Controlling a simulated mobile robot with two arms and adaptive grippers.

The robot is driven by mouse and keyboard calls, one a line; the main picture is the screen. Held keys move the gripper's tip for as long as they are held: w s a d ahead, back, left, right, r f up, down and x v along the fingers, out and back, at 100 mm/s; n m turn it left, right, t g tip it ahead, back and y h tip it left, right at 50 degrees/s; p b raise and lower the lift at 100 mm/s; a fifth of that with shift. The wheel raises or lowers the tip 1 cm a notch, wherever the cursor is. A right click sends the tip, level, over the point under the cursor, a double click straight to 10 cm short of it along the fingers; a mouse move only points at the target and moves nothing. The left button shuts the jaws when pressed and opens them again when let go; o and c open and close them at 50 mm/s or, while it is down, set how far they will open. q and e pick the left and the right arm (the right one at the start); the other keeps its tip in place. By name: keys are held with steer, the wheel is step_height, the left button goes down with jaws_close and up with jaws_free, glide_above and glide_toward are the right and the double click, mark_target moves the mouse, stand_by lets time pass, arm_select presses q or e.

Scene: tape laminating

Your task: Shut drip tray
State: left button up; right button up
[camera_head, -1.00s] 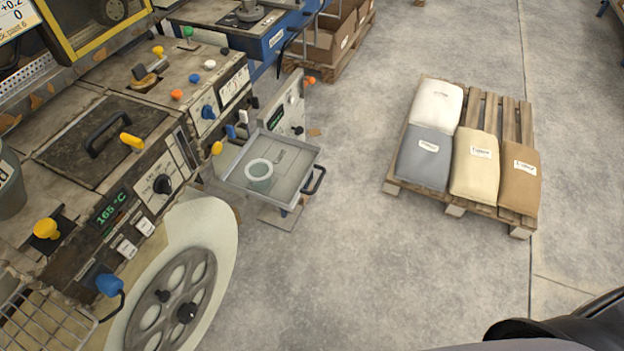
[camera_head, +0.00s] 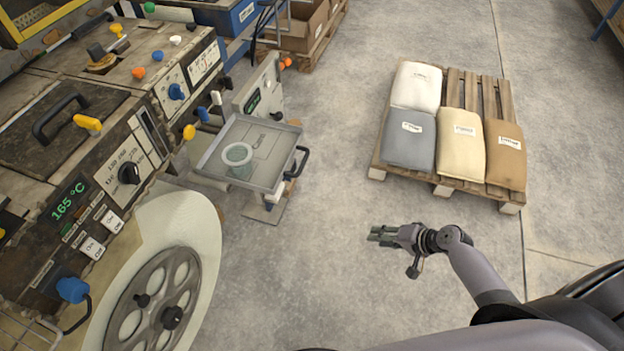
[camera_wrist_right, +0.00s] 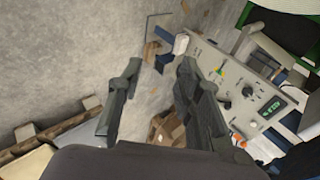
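The drip tray (camera_head: 210,172) is a shallow grey metal tray in the head view. It stands out from the machine's side, pulled out over the floor. A black handle (camera_head: 302,161) is on its right side. A pale round ring or cup (camera_head: 237,155) sits in it. My right gripper (camera_head: 374,235) is in free space over the floor, to the right of and below the tray in the picture, apart from the handle. In the right wrist view my right gripper's (camera_wrist_right: 159,72) two fingers are spread with nothing between them. I cannot make out the tray clearly there. My left gripper is not in view.
The machine (camera_head: 90,150) with knobs and a 165 °C display fills the left. A large round reel (camera_head: 165,290) stands below the tray in the picture. A pallet (camera_head: 508,206) with several sacks is at the right. Open floor (camera_head: 300,270) lies between.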

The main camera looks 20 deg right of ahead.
mark_target(300, 171)
steer(key=w+a+r+y, duration=0.1)
steer(key=r, duration=0.3)
steer(key=w+r+t+y+b, duration=0.1)
steer(key=w+r, duration=0.1)
steer(key=r, duration=0.3)
steer(key=w+a+r+y, duration=0.1)
steer(key=w+r+y, duration=0.1)
steer(key=r, duration=0.2)
steer(key=shift+a+r+t+b, duration=0.35)
steer(key=shift+t, duration=0.05)
steer(key=shift+c, duration=1.2)
steer(key=a+r+y, duration=0.1)
steer(key=r, duration=0.2)
steer(key=a+r+n+y, duration=0.1)
steer(key=r, duration=0.3)
steer(key=a+r+n+y+b, duration=0.1)
steer(key=r, duration=0.2)
steer(key=shift+s+a+r+y, duration=0.1)
steer(key=shift+a+r+y, duration=0.05)
steer(key=shift+r+y, duration=0.2)
jaws_close()
steer(key=x, duration=1.3)
steer(key=shift+f, duration=0.1)
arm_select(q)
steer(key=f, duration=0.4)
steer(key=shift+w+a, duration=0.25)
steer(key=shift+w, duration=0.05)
arm_select(e)
steer(key=shift+a+f, duration=0.1)
steer(key=shift+a, duration=0.1)
